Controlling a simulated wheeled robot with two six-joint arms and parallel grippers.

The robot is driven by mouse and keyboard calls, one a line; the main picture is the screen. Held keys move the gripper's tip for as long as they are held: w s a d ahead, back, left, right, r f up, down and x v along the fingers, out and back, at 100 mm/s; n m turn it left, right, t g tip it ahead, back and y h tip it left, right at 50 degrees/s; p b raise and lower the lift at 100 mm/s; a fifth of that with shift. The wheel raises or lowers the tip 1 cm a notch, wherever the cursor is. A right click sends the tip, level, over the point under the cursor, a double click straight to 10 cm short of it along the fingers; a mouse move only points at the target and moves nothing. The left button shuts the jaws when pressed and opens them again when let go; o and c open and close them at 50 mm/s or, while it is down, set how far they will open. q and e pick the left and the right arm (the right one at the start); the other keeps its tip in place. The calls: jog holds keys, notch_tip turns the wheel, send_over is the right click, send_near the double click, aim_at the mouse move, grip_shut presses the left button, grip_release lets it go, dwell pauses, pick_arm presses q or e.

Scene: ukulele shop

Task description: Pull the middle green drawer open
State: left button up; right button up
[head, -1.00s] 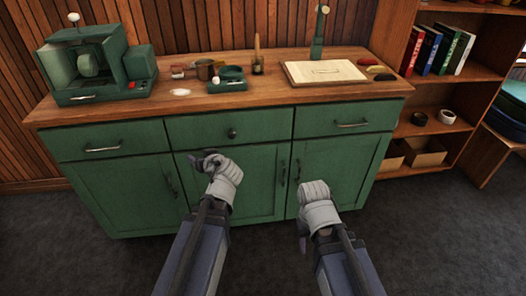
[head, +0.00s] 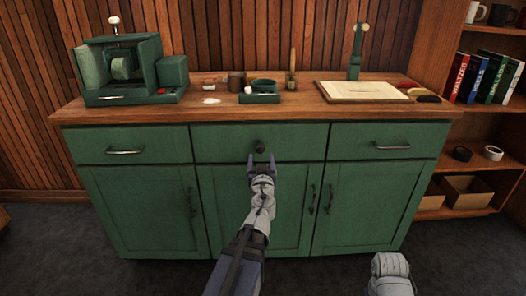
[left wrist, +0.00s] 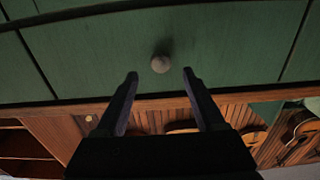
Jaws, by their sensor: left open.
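The middle green drawer (head: 222,142) is shut, flush in the cabinet front, with a dark round knob (head: 260,148) at its centre. The drawer front (left wrist: 95,58) and the knob (left wrist: 161,64) also show in the left wrist view. My left gripper (head: 261,160) is open and empty, just in front of the drawer. In the left wrist view the knob lies beyond and roughly between its two fingertips (left wrist: 160,76), not touched by them. My right gripper (head: 390,265) is low at the right; its fingers cannot be made out.
Green drawers with bar handles flank it on the left (head: 124,151) and right (head: 392,146). Cabinet doors (head: 145,210) lie below. The wooden counter (head: 215,112) holds a green machine (head: 122,70), small jars and a board (head: 362,91). A bookshelf (head: 470,115) stands at right.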

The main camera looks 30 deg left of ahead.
aim_at(260, 150)
pick_arm(q)
jog(key=x, duration=0.7)
jog(key=shift+a, duration=0.1)
grip_shut()
dwell(0.4)
dwell(0.8)
